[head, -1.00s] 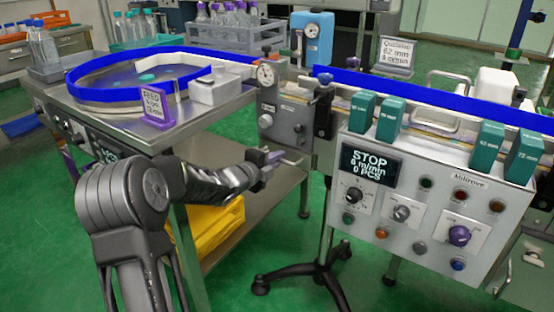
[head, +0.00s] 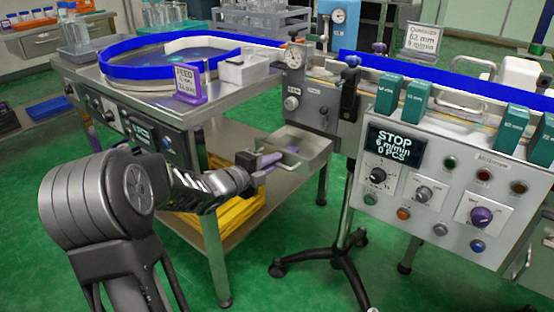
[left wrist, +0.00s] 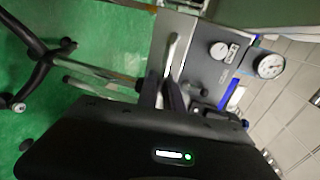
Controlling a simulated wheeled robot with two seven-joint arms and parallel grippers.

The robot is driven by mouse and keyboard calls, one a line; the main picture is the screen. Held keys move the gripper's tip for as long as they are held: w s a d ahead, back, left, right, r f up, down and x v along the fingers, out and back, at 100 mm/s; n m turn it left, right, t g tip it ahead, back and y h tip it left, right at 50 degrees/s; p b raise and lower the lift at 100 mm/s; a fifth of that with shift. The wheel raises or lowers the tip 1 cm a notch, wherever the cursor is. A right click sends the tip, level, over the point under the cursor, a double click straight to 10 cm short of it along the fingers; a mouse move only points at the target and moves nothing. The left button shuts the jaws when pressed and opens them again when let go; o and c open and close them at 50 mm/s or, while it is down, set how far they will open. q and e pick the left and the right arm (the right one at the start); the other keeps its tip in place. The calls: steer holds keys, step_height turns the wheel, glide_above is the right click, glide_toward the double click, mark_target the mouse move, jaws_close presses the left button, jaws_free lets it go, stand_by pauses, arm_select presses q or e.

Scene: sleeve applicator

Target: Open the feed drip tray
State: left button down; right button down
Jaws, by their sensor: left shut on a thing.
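The feed drip tray (head: 312,146) is a shallow metal drawer that sticks out toward me below the grey gauge unit (head: 318,105). My left gripper (head: 278,158) is at the tray's front and is shut on its thin bar handle (head: 292,151). In the left wrist view the dark fingers (left wrist: 162,92) close around the pale handle bar (left wrist: 174,55). The gauge unit (left wrist: 212,70) with its knob and dial is beyond them. The exact finger contact is too small to tell. My right gripper is out of view.
The feed table (head: 150,110) with a blue-rimmed turntable is at the left. The control panel (head: 440,180), reading STOP, stands at the right. A yellow bin (head: 235,205) sits on the lower shelf. A dark wheeled stand base (head: 335,258) is on the green floor (head: 290,295) below.

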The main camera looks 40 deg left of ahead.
arm_select(q)
steer(key=c, duration=1.8)
jaws_free()
steer(key=s, duration=0.2)
steer(key=s+r+p, duration=0.1)
steer(key=s, duration=0.2)
steer(key=s+p, duration=0.1)
steer(key=s, duration=0.1)
steer(key=shift+s+d+r, duration=0.1)
steer(key=shift+s+r, duration=0.1)
steer(key=shift+s, duration=0.15)
